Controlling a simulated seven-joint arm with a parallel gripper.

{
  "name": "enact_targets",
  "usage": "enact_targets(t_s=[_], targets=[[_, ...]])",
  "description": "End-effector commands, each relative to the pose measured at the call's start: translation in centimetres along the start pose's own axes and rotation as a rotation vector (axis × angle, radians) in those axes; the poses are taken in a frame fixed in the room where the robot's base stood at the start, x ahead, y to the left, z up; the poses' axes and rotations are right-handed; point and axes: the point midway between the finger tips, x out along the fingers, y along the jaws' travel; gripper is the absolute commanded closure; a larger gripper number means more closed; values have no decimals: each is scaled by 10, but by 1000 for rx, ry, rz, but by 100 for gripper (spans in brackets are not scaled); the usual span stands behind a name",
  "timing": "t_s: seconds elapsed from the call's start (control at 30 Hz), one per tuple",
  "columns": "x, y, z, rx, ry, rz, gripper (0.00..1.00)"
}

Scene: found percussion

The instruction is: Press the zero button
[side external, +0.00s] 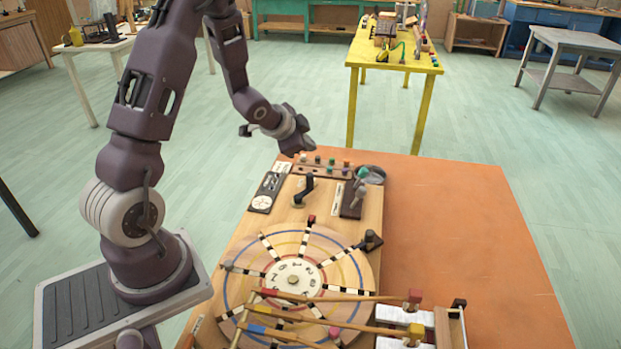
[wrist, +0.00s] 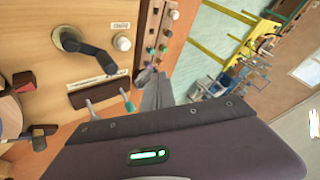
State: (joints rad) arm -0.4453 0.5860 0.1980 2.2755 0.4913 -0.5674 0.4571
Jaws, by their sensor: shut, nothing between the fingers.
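My gripper (side external: 297,148) is shut and empty. In the side view it hangs above the far end of a wooden board (side external: 235,262), near a row of small coloured buttons (side external: 331,162). In the wrist view the fingers (wrist: 150,78) reach toward the near end of that row (wrist: 164,48). The row includes white, red, green and orange caps on a brown strip. A larger white knob (wrist: 122,43) sits by itself on the board in the wrist view. I cannot read any zero marking, so I cannot tell which is the zero button. Contact with any button is not clear.
A black lever (side external: 305,188) and a dark block with a green-knobbed handle (side external: 352,200) stand close to the row. A round dial with striped spokes (side external: 240,285) and several wooden mallets (side external: 330,297) lie nearer the camera. The orange tabletop (side external: 460,240) is clear at right.

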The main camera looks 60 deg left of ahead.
Motion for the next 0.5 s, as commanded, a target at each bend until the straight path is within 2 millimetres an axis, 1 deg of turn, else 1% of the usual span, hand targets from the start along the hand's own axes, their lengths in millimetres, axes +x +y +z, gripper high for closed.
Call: enact_targets(t_s=[0.03,0.3,0.5], targets=[[6,6,5,1,-4,4,100],[33,25,25,2,-4,1,100],[45,34,34,1,-2,0,100]])
